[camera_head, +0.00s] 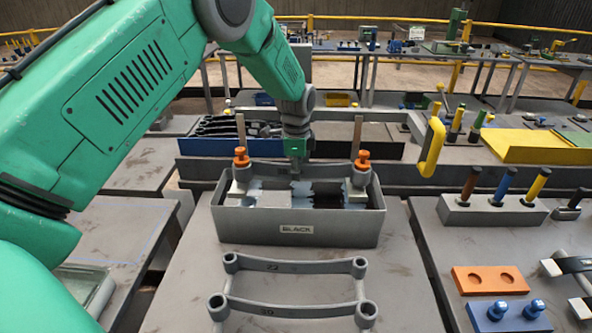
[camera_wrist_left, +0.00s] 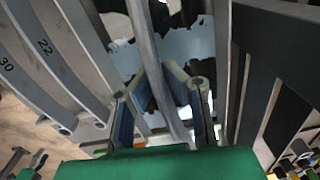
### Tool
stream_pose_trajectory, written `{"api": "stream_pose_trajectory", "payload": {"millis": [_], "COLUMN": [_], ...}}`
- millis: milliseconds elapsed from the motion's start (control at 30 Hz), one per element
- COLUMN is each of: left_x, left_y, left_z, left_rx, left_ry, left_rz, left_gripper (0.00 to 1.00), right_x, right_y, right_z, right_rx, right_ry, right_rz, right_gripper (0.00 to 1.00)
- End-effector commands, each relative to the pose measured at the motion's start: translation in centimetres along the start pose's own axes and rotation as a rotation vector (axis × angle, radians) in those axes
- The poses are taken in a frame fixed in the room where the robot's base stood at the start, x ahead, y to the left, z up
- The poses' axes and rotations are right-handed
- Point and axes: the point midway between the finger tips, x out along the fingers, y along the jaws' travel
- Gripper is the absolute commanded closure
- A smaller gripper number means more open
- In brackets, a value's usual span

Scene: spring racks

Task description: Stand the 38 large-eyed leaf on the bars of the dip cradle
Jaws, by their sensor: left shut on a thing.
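My left gripper (camera_head: 297,164) reaches down over the grey tank (camera_head: 250,228), whose label appears to read "BLACK". In the left wrist view the gripper (camera_wrist_left: 162,108) is shut on a long grey leaf (camera_wrist_left: 146,50), which passes between its fingers. Its number cannot be read, and the arm hides much of it in the head view. The dip cradle, with orange knobs (camera_head: 361,160) and upright rods at both ends, sits in the tank. Its bars are hard to make out, and I cannot tell whether the leaf touches them. My right gripper is not in view.
Two grey leaves marked 22 (camera_head: 290,265) and 30 (camera_head: 285,309) stand in front of the tank. Right are a block with coloured handles (camera_head: 490,209), an orange block (camera_head: 487,280) and a yellow hook (camera_head: 432,146). A blue-edged tray (camera_head: 212,147) stands behind.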

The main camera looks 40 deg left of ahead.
Motion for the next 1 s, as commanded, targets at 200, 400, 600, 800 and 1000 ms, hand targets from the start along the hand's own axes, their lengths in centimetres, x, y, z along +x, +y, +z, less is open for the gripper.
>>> {"api": "stream_pose_trajectory", "payload": {"millis": [200, 400, 600, 800, 1000], "left_x": [-0.09, -0.09, -0.26, -0.09, 0.4], "left_y": [-0.52, -0.52, -0.28, -0.17, -0.36], "left_z": [0.59, 0.55, 0.03, -0.18, 0.25], "left_rx": [-0.003, -0.002, -0.001, 0.0, -0.002], "left_ry": [0.008, 0.008, 0.003, 0.002, 0.005], "left_rz": [-0.004, -0.004, -0.006, -0.007, -0.005], "left_gripper": [1.0, 1.0, 1.0, 1.0, 1.0], "right_x": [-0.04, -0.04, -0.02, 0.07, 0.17], "right_y": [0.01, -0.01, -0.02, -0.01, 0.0], "right_z": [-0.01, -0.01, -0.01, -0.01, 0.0], "right_rx": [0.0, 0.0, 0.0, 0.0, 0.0], "right_ry": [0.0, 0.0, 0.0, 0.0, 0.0], "right_rz": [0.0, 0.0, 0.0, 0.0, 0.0], "right_gripper": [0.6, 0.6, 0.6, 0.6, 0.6]}}
